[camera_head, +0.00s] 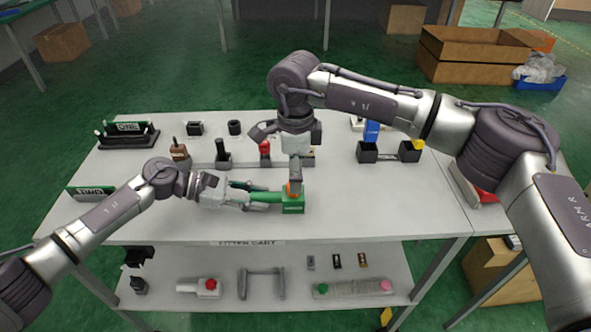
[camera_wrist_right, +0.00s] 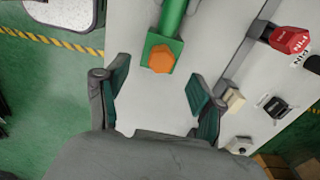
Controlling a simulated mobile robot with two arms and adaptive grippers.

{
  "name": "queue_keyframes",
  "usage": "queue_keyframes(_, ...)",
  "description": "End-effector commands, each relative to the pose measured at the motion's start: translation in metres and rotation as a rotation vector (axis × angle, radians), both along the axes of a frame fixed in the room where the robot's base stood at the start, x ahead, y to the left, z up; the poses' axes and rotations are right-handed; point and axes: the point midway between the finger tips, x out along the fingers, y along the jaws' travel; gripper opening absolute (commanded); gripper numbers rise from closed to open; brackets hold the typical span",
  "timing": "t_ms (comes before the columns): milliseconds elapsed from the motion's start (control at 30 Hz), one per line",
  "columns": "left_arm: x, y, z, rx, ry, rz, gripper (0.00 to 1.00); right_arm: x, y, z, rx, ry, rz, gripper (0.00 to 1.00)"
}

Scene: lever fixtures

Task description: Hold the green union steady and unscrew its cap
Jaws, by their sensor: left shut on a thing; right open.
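The green union (camera_head: 293,207) sits at the front middle of the white table, with a green bar running left from its block. Its orange hexagonal cap (camera_head: 292,188) is on top of the block; the cap (camera_wrist_right: 161,59) shows clearly in the right wrist view. My left gripper (camera_head: 249,197) is shut on the green bar, left of the block. My right gripper (camera_head: 295,178) points down above the cap. In the right wrist view my right gripper (camera_wrist_right: 158,80) is open, its two fingers apart and empty, with the cap ahead between and beyond the fingertips.
A row of fixtures stands behind the union, among them a red-topped one (camera_head: 265,147) and a black one (camera_head: 222,155). A black holder with a blue part (camera_head: 372,132) is at the back right. The table right of the union is clear.

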Motion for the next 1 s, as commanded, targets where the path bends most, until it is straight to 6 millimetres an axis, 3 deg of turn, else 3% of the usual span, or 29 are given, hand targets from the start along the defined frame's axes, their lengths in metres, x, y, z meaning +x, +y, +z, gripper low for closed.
queue_keyframes(567, 0.000, 0.000, 0.000, -0.001, 0.000, 0.000, 0.00, 0.000, 0.000, -0.028, -0.001, 0.001, 0.001, 0.68)
queue_keyframes(833, 0.000, 0.000, 0.000, -0.001, 0.000, 0.000, 0.00, 0.000, 0.000, -0.029, 0.000, 0.000, 0.001, 0.68)
queue_keyframes(1000, 0.000, 0.000, 0.000, -0.001, 0.000, 0.000, 0.00, 0.000, 0.000, -0.029, 0.000, 0.000, 0.001, 0.41)
